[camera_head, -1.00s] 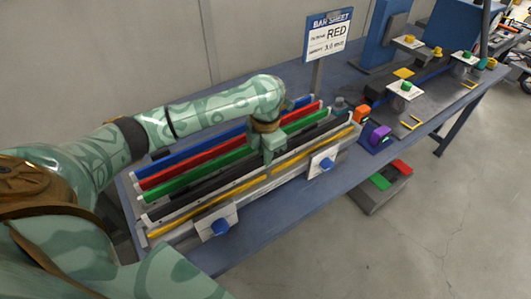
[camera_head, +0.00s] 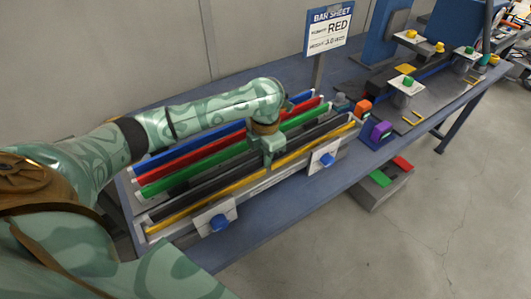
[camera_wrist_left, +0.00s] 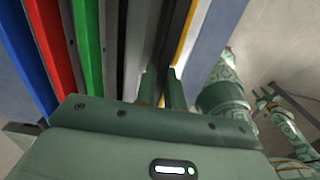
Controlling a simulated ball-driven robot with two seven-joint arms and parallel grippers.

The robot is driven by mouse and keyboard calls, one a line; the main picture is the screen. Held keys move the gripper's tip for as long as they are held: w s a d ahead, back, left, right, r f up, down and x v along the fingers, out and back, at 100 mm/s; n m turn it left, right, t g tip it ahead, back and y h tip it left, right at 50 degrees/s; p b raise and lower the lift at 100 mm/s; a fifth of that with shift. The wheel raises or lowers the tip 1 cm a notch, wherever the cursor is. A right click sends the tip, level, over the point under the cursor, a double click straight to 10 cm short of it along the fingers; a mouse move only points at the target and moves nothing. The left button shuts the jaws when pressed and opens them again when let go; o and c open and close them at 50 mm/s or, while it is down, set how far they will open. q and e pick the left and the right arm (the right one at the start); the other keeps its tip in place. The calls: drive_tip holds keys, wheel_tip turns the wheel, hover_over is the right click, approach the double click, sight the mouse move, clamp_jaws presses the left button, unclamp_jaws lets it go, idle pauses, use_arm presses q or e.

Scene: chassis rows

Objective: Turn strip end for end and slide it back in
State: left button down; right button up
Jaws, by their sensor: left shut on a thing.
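The yellow-edged strip (camera_head: 205,204) runs along the front row of the rack in the head view, close against a dark bar (camera_head: 215,182). My left gripper (camera_head: 267,164) is above its middle and shut on it. In the left wrist view the gripper fingers (camera_wrist_left: 163,90) close beside the dark bar, and the yellow edge (camera_wrist_left: 186,35) shows just to the right; the grip itself is partly hidden. A pale front rail (camera_head: 262,183) shows below the strip. Part of my right arm with a small gripper (camera_wrist_left: 265,102) shows at the right of the left wrist view, too small to read.
Green (camera_head: 205,174), red (camera_head: 195,162) and blue (camera_head: 190,151) bars lie behind. Two plates with blue knobs (camera_head: 218,222) (camera_head: 327,160) stand at the front. A sign reading RED (camera_head: 328,32) stands behind. Orange (camera_head: 363,108) and purple (camera_head: 380,131) blocks sit right of the rack.

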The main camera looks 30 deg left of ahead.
use_arm(q)
drive_tip(key=c, duration=1.4)
unclamp_jaws()
drive_tip(key=shift+f, duration=0.1)
wheel_tip(320, 180, up, 16)
drive_tip(key=p, duration=0.6)
